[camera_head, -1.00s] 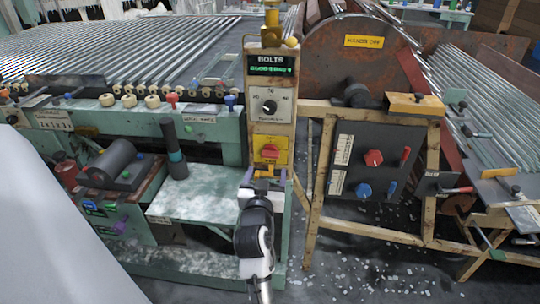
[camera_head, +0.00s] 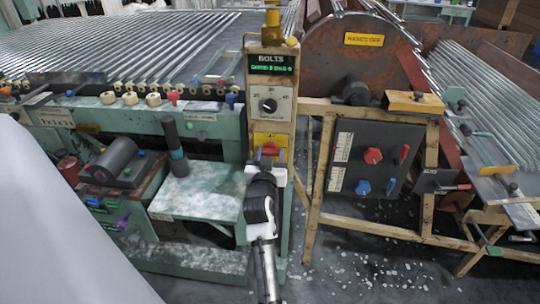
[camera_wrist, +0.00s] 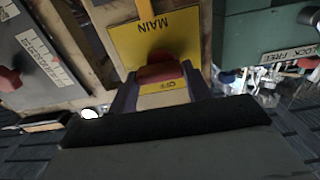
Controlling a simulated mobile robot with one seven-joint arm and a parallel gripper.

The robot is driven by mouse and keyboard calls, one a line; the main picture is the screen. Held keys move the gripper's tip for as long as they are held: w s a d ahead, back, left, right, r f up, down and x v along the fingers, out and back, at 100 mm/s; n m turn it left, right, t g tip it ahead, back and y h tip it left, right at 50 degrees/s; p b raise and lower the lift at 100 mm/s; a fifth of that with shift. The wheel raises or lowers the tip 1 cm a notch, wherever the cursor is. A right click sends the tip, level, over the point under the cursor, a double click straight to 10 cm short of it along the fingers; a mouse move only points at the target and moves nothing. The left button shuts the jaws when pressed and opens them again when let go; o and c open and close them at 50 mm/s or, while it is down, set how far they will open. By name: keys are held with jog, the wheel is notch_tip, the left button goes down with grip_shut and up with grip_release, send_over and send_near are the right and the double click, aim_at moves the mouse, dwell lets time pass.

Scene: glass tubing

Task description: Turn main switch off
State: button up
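The main switch is a red knob (camera_head: 270,149) on a yellow plate low on the control post. My gripper (camera_head: 270,157) is at the knob from below and in front. Its purple fingers (camera_wrist: 162,85) stand apart, one on each side of the red knob. Whether they touch it is hard to tell. The gripper body hides the plate's lower part in the head view.
Above the switch are a dial (camera_head: 268,105) and a "BOLTS" display (camera_head: 271,63) with green text. To the right, a grey panel (camera_head: 360,180) carries red and blue knobs on a wooden frame. To the left is a green machine bench (camera_head: 200,190) with a dark upright cylinder.

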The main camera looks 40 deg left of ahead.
jog(key=c, duration=0.4)
jog(key=shift+c, duration=0.2)
jog(key=shift+n, duration=0.3)
jog(key=n+p, duration=0.1)
jog(key=n, duration=0.2)
jog(key=shift+r+p, duration=0.15)
jog(key=shift+p, duration=0.15)
jog(key=n+p, duration=0.1)
jog(key=n, duration=0.3)
jog(key=shift+p, duration=0.35)
jog(key=n+p, duration=0.1)
jog(key=n, duration=0.1)
jog(key=n+p, duration=0.1)
jog(key=n, duration=0.2)
jog(key=shift+s+a+r+n+p, duration=0.1)
jog(key=shift+a+n+p, duration=0.05)
jog(key=shift+n+p, duration=0.2)
jog(key=shift+a+n+p, duration=0.1)
jog(key=shift+n+p, duration=1.2)
jog(key=shift+n, duration=0.95)
jog(key=shift+f, duration=0.2)
